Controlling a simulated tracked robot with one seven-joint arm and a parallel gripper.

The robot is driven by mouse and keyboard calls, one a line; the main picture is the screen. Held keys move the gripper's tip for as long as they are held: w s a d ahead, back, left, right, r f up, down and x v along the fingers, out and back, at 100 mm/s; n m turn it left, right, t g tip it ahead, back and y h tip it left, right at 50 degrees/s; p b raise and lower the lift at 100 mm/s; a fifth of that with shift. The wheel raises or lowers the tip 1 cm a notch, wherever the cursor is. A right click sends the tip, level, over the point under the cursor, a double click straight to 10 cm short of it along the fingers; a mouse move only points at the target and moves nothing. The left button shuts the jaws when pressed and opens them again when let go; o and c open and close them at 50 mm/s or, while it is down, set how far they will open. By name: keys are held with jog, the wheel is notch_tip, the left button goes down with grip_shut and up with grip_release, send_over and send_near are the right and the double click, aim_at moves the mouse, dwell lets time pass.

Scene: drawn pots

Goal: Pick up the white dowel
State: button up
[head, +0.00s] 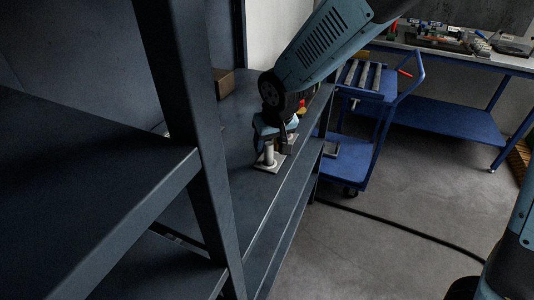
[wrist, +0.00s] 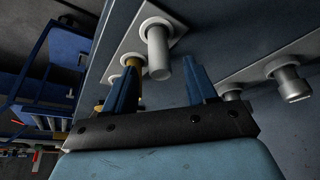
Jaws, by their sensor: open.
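The white dowel (head: 268,153) stands upright on a pale plate (head: 272,167) on the shelf. In the wrist view the white dowel (wrist: 158,52) sticks out of a white ring on its plate. My gripper (head: 271,138) is over this plate, at the dowel's upper end. In the wrist view my gripper (wrist: 161,66) is open, with one blue finger on each side of the dowel in the picture. I see gaps on both sides, and the jaws are not closed on it. The dowel's top is partly hidden in the head view.
A yellow peg (wrist: 132,66) shares the plate, partly behind the left finger. Metal pegs (wrist: 289,82) stand on a second plate. A brown box (head: 223,82) lies farther back on the shelf. A dark shelf post (head: 185,90) stands close on the left. A blue cart (head: 355,155) is beyond.

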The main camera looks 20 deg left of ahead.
jog(key=shift+x, duration=0.95)
jog(key=shift+c, duration=0.4)
grip_shut()
